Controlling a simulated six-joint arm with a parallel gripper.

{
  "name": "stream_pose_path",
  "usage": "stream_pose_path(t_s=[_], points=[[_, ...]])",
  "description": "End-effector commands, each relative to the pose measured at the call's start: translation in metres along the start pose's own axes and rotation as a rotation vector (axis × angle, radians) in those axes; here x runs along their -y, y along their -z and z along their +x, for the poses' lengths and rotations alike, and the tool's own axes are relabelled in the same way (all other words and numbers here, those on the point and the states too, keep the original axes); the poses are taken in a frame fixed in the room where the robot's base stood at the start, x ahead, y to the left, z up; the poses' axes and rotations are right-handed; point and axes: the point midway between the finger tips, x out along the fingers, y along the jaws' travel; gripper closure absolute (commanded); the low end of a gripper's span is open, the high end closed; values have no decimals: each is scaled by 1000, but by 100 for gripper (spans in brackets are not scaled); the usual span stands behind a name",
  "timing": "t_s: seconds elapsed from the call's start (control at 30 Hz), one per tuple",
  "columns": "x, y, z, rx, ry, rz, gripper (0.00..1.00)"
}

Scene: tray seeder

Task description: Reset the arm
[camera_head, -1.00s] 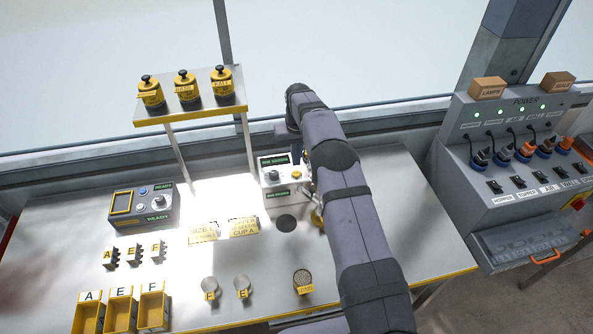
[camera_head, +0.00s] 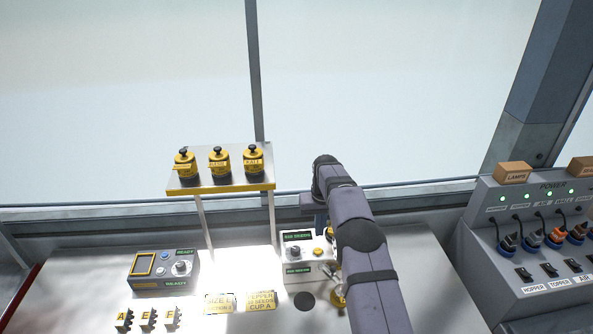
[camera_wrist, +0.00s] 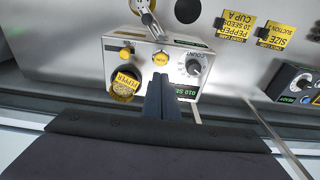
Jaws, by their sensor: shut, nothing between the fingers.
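My gripper (camera_wrist: 160,80) is shut and empty in the wrist view, its dark fingers side by side in front of the counter box (camera_wrist: 118,60). In the head view my arm (camera_head: 358,235) reaches from the lower right to the back of the bench, its far end bent down behind the counter box (camera_head: 292,251). The fingertips are hidden there. The box carries a knob, a yellow button and green-lettered displays. I cannot tell whether the fingers touch it.
A shelf (camera_head: 220,187) holds three yellow-black jars. A control unit (camera_head: 163,271) reading READY stands left. The power panel (camera_head: 530,235) with plugs is right. Bare bench (camera_head: 420,265) lies between box and panel.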

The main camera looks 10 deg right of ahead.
Motion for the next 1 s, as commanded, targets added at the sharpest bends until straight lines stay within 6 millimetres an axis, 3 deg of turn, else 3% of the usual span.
stream_pose_path(t_s=[0.27,0.47,0.77,1.0], points=[[1,-17,-14,10,0,-1,100],[2,-55,-36,26,0,-1,100],[3,-147,-59,56,0,-3,100],[4,-242,-62,81,-1,-4,100]])
